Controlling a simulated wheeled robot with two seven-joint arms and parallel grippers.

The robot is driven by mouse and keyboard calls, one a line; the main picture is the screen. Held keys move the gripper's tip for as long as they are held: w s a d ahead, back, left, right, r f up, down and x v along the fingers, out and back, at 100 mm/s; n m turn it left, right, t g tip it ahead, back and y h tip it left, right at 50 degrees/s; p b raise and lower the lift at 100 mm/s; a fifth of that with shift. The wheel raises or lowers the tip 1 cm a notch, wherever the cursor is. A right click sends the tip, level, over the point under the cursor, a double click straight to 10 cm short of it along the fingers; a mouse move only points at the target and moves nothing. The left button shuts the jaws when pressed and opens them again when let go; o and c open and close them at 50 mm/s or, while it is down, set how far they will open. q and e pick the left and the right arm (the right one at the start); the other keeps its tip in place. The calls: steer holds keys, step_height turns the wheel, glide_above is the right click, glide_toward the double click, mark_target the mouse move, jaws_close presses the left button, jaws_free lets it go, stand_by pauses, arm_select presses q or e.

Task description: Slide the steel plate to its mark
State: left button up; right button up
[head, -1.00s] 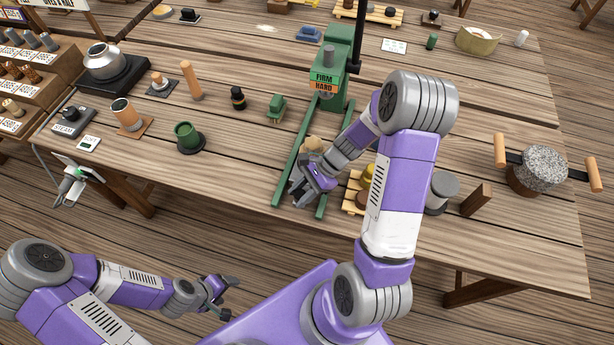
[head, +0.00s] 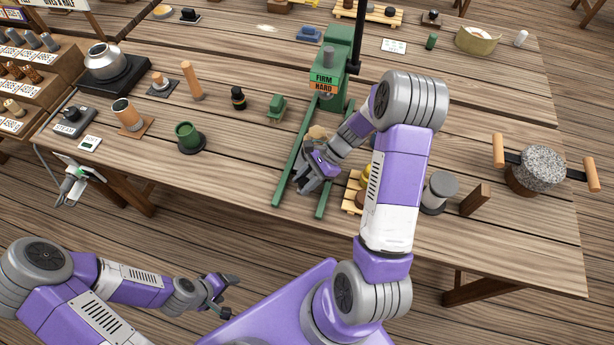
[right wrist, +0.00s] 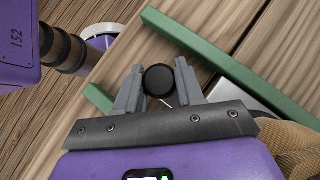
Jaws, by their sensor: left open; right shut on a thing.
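My right gripper (head: 304,184) is over the near part of the green rails (head: 296,155), below the press (head: 335,75) marked FIRM and HARD. In the right wrist view its fingers are shut on a round black knob (right wrist: 159,80). A grey metal surface (right wrist: 247,96), which looks like the steel plate, shows beside one green rail (right wrist: 230,62). Most of it is hidden by my gripper, and I cannot see how the knob joins it. No mark for the plate can be made out. My left gripper (head: 229,296) is open and empty, off the table's front edge.
A tan rounded thing (head: 317,132) sits close behind my right gripper. A wooden rack (head: 352,200) with yellow and brown pieces and a grey cylinder (head: 440,190) stand to the right. A green cup (head: 187,134) stands left, with bare table between it and the rails.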

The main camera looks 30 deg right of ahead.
mark_target(325, 142)
steer(key=shift+w+d+r, duration=0.1)
steer(key=shift+w+d, duration=3.1)
steer(key=shift+d, duration=0.1)
steer(key=o, duration=1.1)
steer(key=shift+s+d, duration=0.1)
steer(key=shift+d, duration=0.1)
steer(key=p+v, duration=0.1)
steer(key=v, duration=0.6)
steer(key=shift+d+r, duration=0.1)
steer(key=shift+r, duration=0.05)
